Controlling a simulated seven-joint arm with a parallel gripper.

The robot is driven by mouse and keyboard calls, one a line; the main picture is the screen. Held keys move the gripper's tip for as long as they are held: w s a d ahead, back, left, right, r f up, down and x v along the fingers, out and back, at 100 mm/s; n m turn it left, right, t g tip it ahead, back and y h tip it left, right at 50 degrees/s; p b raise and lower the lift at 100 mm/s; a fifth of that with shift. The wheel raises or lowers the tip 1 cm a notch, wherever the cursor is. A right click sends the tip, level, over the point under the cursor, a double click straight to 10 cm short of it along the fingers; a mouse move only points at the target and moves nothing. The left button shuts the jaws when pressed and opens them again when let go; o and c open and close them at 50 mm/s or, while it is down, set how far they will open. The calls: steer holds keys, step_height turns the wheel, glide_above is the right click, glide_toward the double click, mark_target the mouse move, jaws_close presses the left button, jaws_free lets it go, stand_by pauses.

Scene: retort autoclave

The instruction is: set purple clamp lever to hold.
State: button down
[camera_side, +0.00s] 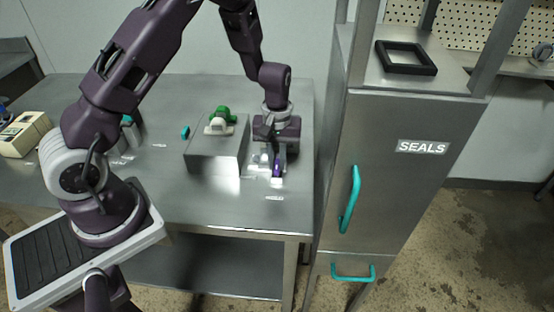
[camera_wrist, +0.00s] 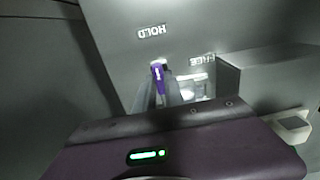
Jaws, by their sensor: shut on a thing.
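The purple clamp lever (camera_wrist: 158,78) is in the upper middle of the wrist view, between the fingers of my gripper (camera_wrist: 170,92). The fingers are shut on it. It points up toward the HOLD label (camera_wrist: 155,32), which appears upside down, and stops short of it. The FREE label (camera_wrist: 202,60) is to its right. In the side view the lever (camera_side: 277,171) shows as a small purple piece at the front of the table, under my gripper (camera_side: 272,160). The lever's pivot is mostly hidden by the fingers.
A grey box (camera_side: 215,155) with a green and a white part on top stands left of my gripper. The steel SEALS cabinet (camera_side: 400,180) with teal handles stands to the right. A small teal block (camera_side: 185,133) lies on the table (camera_side: 190,205). The table's front is mostly clear.

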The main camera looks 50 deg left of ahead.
mark_target(277, 163)
steer(key=c, duration=1.4)
jaws_free()
steer(key=shift+c, duration=0.2)
step_height(277, 163, up, 7)
steer(key=shift+r, duration=0.1)
steer(key=s+d+r+m+t+h, duration=0.1)
steer(key=s+d+r+m, duration=0.1)
steer(key=s+r, duration=0.45)
steer(key=s+d+r+m+t, duration=0.2)
steer(key=s+d+r, duration=0.1)
steer(key=r, duration=0.7)
steer(key=s+r+m+t+y, duration=0.1)
steer(key=s+r+m, duration=0.3)
steer(key=s, duration=1)
steer(key=shift+s+d+r+m+t, duration=0.2)
steer(key=shift+s+r+m+t, duration=0.15)
steer(key=shift+m+t, duration=0.35)
